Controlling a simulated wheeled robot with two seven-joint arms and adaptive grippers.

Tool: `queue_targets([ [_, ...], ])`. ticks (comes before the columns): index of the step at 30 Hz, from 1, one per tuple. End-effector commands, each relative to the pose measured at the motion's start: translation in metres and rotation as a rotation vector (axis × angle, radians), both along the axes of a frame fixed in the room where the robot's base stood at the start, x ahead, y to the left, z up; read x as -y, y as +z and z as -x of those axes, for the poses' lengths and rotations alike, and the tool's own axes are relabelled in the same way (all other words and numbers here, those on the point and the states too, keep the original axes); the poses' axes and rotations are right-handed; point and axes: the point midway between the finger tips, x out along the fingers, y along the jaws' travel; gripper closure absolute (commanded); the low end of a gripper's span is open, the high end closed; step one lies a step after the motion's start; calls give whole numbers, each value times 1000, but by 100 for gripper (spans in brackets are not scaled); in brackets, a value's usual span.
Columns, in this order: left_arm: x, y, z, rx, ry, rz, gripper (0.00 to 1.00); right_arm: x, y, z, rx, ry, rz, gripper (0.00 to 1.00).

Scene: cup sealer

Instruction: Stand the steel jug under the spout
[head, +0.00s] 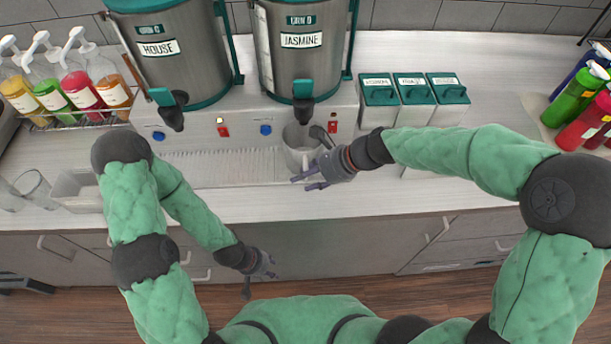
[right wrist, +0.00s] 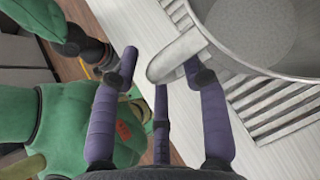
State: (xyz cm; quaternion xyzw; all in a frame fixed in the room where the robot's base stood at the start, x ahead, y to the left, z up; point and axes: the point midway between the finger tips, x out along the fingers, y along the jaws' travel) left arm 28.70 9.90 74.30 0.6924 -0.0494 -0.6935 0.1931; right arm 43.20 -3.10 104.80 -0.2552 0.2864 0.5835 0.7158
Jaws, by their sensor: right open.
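The steel jug (head: 301,158) stands upright on the drip tray in the head view, below the black spout (head: 303,111) of the JASMINE urn (head: 302,50). In the right wrist view the jug (right wrist: 275,35) fills the top right, with its handle (right wrist: 172,62) toward me. My right gripper (head: 308,182) is open at the jug's near side. In the wrist view its fingers (right wrist: 166,75) are spread on either side of the handle; I cannot tell whether they touch it. My left gripper (head: 258,277) hangs in front of the counter, away from the jug; its jaw state is unclear.
The HOUSE urn (head: 165,52) with its own spout (head: 172,115) stands left. The slatted drip tray (head: 215,168) runs below both urns. Green-lidded canisters (head: 413,95) stand right of the jug. Syrup bottles (head: 55,82), glasses (head: 33,185) and a clear bin (head: 78,190) are left.

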Motion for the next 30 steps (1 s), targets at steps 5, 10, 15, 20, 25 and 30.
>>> queue_targets([
  [5, 0, 12, 0, 0, 0, 0, 60, 22, 25, 3, 4, -5, 1, 55],
  [10, 0, 21, 0, 0, 0, 0, 60, 46, 50, 9, 4, -4, 1, 55],
  [15, 0, 28, 0, 0, 0, 0, 60, 65, 69, 14, 2, -4, 0, 55],
  [20, 0, 30, 0, 0, 0, 0, 60, 75, 78, 17, 0, -1, 0, 55],
  [25, 0, 31, 0, 0, 0, 0, 60, 79, 81, 18, 1, -1, 0, 55],
  [30, 0, 30, 0, 0, 0, 0, 60, 79, 81, 18, 1, -1, 0, 55],
])
